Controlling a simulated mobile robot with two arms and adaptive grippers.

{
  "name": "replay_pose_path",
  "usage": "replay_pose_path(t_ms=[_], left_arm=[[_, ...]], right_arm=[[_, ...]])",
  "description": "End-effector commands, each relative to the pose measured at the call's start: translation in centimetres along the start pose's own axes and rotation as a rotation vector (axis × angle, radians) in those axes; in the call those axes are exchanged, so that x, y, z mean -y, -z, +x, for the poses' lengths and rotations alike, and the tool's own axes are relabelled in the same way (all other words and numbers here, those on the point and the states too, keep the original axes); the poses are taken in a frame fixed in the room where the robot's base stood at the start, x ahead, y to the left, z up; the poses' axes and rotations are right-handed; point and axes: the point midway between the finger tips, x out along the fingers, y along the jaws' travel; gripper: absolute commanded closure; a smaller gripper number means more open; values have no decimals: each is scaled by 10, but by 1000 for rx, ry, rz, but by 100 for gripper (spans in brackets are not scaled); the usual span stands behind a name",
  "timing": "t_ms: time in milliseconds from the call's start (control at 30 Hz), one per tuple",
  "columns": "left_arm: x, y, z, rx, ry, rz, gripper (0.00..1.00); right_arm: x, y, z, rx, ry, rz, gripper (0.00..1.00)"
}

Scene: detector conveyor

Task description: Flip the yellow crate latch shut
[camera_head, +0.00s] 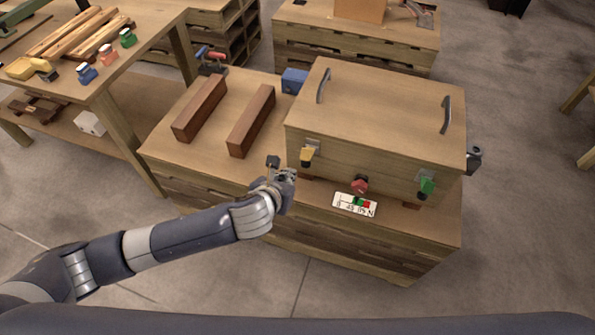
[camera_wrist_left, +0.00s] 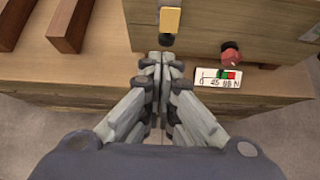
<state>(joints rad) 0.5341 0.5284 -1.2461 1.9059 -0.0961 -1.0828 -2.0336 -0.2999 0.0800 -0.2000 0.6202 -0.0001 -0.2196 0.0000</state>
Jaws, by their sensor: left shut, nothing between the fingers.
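The yellow latch (camera_head: 307,155) is on the front face of the wooden crate (camera_head: 380,105), near its left corner. It also shows in the left wrist view (camera_wrist_left: 170,20), hanging down from a metal plate, with a dark piece below it. My left gripper (camera_head: 280,168) is just left of and below the yellow latch in the head view. In the left wrist view the left gripper (camera_wrist_left: 160,60) has its fingers together, empty, just below the latch; whether they touch it I cannot tell. My right gripper is not in view.
The crate front also has a red knob (camera_head: 360,185) and a green latch (camera_head: 427,186). A small label card (camera_head: 355,204) lies below the knob. Two brown wooden blocks (camera_head: 251,120) and a blue box (camera_head: 294,80) stand left of the crate. The tabletop's left front is clear.

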Motion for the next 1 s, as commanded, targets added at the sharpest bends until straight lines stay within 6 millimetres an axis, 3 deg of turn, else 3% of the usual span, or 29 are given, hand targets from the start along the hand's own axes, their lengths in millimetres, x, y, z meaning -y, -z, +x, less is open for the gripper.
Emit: replay_pose_path(t_ms=[267, 700, 1000], left_arm=[[0, 0, 6, -1, -2, 0, 100], [0, 0, 71, -2, -1, -1, 100], [0, 0, 97, -1, -1, 0, 100]], right_arm=[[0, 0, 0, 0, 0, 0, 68], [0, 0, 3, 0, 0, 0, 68], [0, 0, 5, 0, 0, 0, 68]])
